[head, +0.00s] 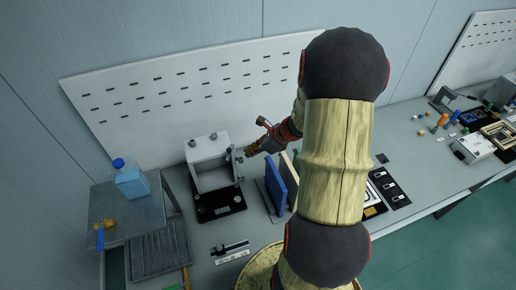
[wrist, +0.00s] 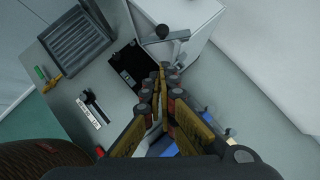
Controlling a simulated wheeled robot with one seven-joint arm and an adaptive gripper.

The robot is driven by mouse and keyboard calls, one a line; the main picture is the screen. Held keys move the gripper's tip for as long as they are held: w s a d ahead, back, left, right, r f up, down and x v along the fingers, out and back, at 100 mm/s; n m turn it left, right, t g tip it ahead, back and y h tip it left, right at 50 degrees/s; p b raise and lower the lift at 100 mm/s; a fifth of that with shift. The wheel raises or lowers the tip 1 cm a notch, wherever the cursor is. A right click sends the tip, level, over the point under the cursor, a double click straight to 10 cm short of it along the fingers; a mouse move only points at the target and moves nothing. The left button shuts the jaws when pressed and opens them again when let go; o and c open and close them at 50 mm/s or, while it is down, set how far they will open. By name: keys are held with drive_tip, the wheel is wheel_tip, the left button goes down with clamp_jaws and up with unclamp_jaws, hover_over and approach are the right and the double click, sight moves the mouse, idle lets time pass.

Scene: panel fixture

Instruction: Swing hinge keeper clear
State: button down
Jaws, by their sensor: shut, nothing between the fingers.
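The panel fixture, a pale grey open box (head: 211,164), stands on a black base plate (head: 220,206) on the bench; the plate also shows in the wrist view (wrist: 129,68). Small metal parts (head: 238,157) sit at the box's right edge; which of them is the hinge keeper is hard to tell. In the wrist view a grey bar (wrist: 165,39) with a dark round knob (wrist: 162,31) lies just beyond the fingertips. My gripper (head: 250,150) is shut and empty at the box's right side; its fingers show in the wrist view (wrist: 166,70). I cannot tell whether it touches the fixture.
Blue (head: 280,181) and cream upright panels stand right of the fixture, below my gripper. A grey side table (head: 115,205) with a blue bottle (head: 131,180) and a ribbed tray (head: 158,253) are at left. A caliper (head: 230,247) lies in front. A perforated board (head: 190,95) stands behind.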

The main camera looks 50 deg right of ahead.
sight(228, 156)
drive_tip(key=shift+w+a+f, duration=0.35)
drive_tip(key=shift+w, duration=0.4)
drive_tip(key=shift+w+a+f, duration=0.3)
drive_tip(key=shift+w+f, duration=0.1)
drive_tip(key=shift+w, duration=0.35)
drive_tip(key=shift+w+a+f, duration=0.35)
drive_tip(key=shift+w, duration=0.4)
drive_tip(key=shift+w+a+m+h+b, duration=0.3)
drive_tip(key=shift+a+m+h+b, duration=0.45)
drive_tip(key=shift+m+b, duration=0.4)
drive_tip(key=shift+w+a+f+m+t+h+b, duration=0.1)
drive_tip(key=shift+w+a+m+t+h+b, duration=0.15)
drive_tip(key=shift+m+b, duration=0.25)
drive_tip(key=shift+w+a+m+t+h+b, duration=0.15)
drive_tip(key=shift+a+m+h+b, duration=0.1)
drive_tip(key=shift+m+h+b, duration=0.15)
drive_tip(key=shift+a+m, duration=0.15)
drive_tip(key=shift+m, duration=0.2)
drive_tip(key=shift+w, duration=0.1)
drive_tip(key=shift+w+a+b, duration=0.25)
drive_tip(key=shift+b, duration=0.05)
